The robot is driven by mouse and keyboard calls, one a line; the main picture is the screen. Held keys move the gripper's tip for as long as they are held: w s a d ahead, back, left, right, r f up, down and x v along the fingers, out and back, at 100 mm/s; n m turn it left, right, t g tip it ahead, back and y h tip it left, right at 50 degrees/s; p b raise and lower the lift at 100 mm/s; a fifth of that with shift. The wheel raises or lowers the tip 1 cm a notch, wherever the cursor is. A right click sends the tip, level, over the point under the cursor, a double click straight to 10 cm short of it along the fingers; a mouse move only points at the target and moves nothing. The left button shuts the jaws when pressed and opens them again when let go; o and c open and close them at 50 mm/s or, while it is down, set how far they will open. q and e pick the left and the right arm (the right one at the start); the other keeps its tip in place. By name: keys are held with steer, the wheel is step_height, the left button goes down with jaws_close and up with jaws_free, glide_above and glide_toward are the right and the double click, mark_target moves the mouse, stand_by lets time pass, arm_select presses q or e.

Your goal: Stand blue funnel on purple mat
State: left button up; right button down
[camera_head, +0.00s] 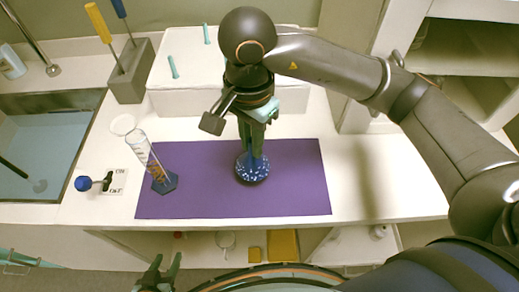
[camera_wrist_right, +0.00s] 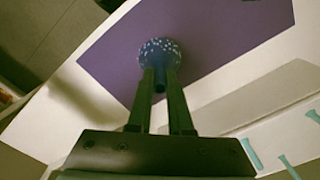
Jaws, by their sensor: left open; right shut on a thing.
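The blue funnel (camera_head: 252,170), speckled white, is over the purple mat (camera_head: 297,182), wide end down and stem up. It also shows in the wrist view (camera_wrist_right: 160,50). My right gripper (camera_head: 252,150) is shut on the funnel's stem from above; its two fingers close around the stem in the wrist view (camera_wrist_right: 160,80). I cannot tell whether the funnel's rim touches the mat. My left gripper (camera_head: 160,270) is open and empty, low in front of the counter.
A graduated cylinder (camera_head: 150,158) with a blue foot stands at the mat's left. A blue-knobbed item (camera_head: 83,183) lies further left near the sink (camera_head: 45,140). A grey block (camera_head: 130,72) holds tools with yellow and blue handles. The mat's right part is clear.

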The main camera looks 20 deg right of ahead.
steer(key=shift+w+d+f, duration=0.1)
steer(key=shift+d+f, duration=0.4)
steer(key=shift+f, duration=0.1)
steer(key=f, duration=0.1)
steer(key=f+p, duration=0.1)
steer(key=f, duration=0.1)
steer(key=shift+d, duration=0.35)
steer(key=shift+f, duration=0.45)
steer(key=shift+f, duration=0.1)
steer(key=shift+f, duration=0.15)
steer(key=c, duration=0.8)
jaws_free()
steer(key=shift+c, duration=0.2)
step_height(320, 180, up, 12)
steer(key=shift+r, duration=0.25)
